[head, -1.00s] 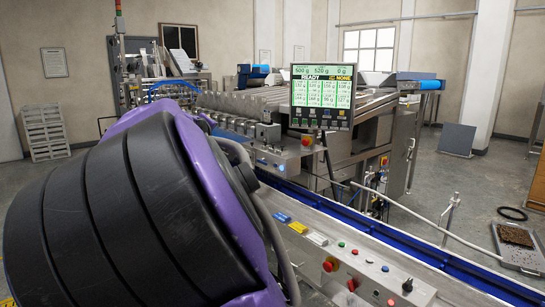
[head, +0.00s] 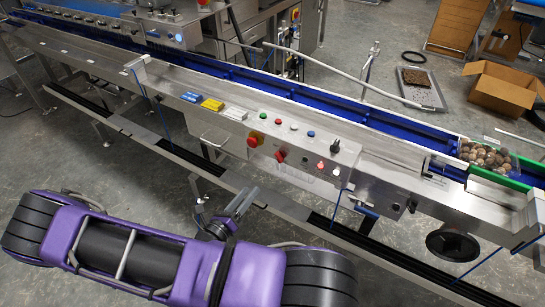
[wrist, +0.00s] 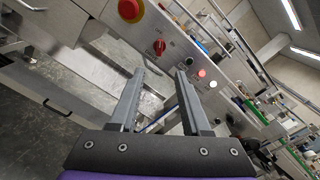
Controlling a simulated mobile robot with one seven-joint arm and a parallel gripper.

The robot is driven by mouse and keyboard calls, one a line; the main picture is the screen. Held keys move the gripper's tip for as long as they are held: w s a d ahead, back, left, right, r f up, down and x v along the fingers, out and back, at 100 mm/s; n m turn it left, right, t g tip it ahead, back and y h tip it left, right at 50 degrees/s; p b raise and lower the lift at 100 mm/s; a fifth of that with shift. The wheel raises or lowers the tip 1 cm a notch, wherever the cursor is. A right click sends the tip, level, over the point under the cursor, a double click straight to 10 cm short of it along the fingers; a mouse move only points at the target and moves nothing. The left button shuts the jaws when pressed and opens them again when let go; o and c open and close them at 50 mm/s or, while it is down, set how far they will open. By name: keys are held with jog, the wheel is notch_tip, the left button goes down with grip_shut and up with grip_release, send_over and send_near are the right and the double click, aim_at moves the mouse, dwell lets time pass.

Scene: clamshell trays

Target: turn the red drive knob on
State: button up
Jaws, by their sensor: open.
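The red drive knob (head: 279,156) is on the front face of the steel conveyor's control panel. It also shows in the wrist view (wrist: 159,47), just beyond my fingertips and slightly above them. It looks like a small rotary handle; I cannot read which position it points to. My gripper (head: 246,200) is in front of and below the panel in the head view. In the wrist view my gripper (wrist: 160,75) is open and empty, its two fingers apart and pointing toward the panel. A gap remains between fingertips and knob.
A red emergency stop (head: 252,141) on yellow sits left of the knob. A lit red button (head: 321,165) and a white button (head: 335,171) are to its right. A steel rail (head: 285,207) runs below the panel. A clamshell tray (head: 487,157) of round items sits on the conveyor.

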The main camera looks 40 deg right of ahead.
aim_at(277, 158)
jog(key=b+x, duration=0.1)
jog(key=x, duration=1.5)
grip_shut()
